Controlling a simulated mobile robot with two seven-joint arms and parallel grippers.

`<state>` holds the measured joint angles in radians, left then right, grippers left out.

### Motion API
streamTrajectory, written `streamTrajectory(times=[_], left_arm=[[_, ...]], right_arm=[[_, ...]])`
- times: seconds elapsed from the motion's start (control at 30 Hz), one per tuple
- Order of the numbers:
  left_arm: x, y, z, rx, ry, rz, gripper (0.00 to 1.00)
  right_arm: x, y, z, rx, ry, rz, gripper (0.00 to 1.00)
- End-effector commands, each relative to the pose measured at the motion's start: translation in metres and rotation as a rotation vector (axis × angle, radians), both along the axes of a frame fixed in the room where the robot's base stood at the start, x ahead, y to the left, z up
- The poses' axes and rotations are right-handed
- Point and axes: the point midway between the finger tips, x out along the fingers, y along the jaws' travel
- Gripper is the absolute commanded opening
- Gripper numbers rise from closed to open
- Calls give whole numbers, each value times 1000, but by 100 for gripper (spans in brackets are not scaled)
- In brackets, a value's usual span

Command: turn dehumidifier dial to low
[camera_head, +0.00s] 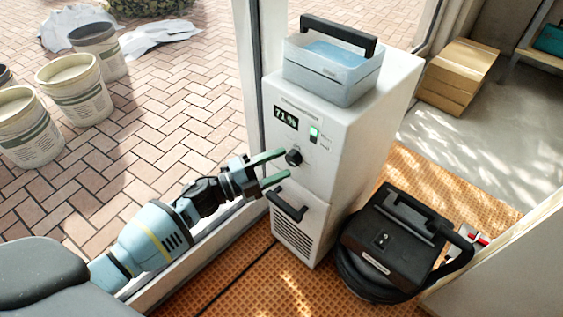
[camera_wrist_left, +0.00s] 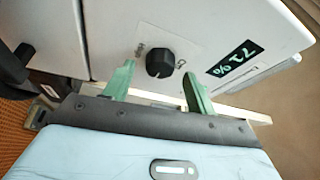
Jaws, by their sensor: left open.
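The white dehumidifier (camera_head: 345,130) stands upright, with a dark display (camera_head: 286,117) reading about 71 % and a green-lit switch (camera_head: 314,133) on its front. Its black dial (camera_head: 293,157) is below them; the dial also shows in the left wrist view (camera_wrist_left: 160,63). My left gripper (camera_head: 277,166) is open, its two green fingers pointing at the front panel on either side of the dial. In the left wrist view (camera_wrist_left: 158,78) there is a gap between each finger and the dial. My right gripper is out of view.
A clear water tank (camera_head: 325,85) with a black handle sits on top of the dehumidifier. A black handle (camera_head: 288,206) sticks out below the dial. A black vacuum-like machine (camera_head: 395,240) stands close on the right. White buckets (camera_head: 75,90) are outside on the left, beyond the door frame.

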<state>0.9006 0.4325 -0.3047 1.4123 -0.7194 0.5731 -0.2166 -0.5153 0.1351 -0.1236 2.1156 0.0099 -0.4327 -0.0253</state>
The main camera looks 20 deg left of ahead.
Motion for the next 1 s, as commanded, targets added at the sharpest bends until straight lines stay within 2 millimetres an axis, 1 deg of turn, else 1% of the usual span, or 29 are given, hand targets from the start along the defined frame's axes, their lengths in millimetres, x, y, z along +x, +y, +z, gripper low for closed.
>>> streamTrajectory(times=[0.03,0.2,0.4,0.57,1.0], left_arm=[[-7,6,-1,3,2,1,56],[-27,25,-4,1,2,1,56],[-43,40,-7,1,0,1,56],[-48,43,-8,0,0,1,56],[-47,43,-8,0,0,1,56]], right_arm=[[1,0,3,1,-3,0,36],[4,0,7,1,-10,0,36],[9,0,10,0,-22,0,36],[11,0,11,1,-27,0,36],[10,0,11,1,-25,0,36]])
